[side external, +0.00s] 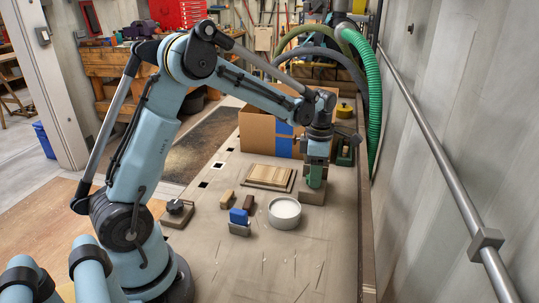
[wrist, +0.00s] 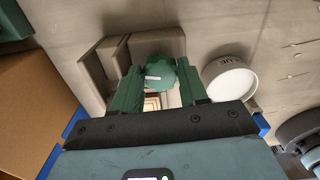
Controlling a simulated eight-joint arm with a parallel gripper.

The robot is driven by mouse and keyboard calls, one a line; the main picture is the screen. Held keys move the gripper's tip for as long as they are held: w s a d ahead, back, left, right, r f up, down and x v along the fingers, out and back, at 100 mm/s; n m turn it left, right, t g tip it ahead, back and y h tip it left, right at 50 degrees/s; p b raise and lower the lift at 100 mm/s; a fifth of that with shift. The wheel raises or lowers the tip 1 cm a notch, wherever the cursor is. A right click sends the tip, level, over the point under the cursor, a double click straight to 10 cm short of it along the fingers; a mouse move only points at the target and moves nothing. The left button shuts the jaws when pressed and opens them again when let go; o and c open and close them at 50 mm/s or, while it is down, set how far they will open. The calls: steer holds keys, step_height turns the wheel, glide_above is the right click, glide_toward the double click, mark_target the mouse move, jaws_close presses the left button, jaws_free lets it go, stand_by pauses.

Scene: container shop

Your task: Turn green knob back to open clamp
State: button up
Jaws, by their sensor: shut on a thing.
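The green knob (wrist: 161,72) with a lobed rim and a small white label shows in the wrist view, between my two green fingers. My gripper (wrist: 160,84) is shut on it. The knob sits at a grey-brown clamp (wrist: 113,62), whose stepped body shows left of the knob. In the side view my gripper (side external: 316,180) points down over the clamp's base (side external: 312,198). The knob is mostly hidden there by the fingers. I cannot tell from these views how far the clamp is opened.
A white round tub (side external: 285,213) stands close in front of the clamp. A wooden panel (side external: 268,177) lies to its left. A blue block in a holder (side external: 240,222) and a black-knobbed block (side external: 178,212) stand further left.

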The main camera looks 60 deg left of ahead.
steer(key=shift+n, duration=0.3)
steer(key=o, duration=1.1)
steer(key=shift+c, duration=0.2)
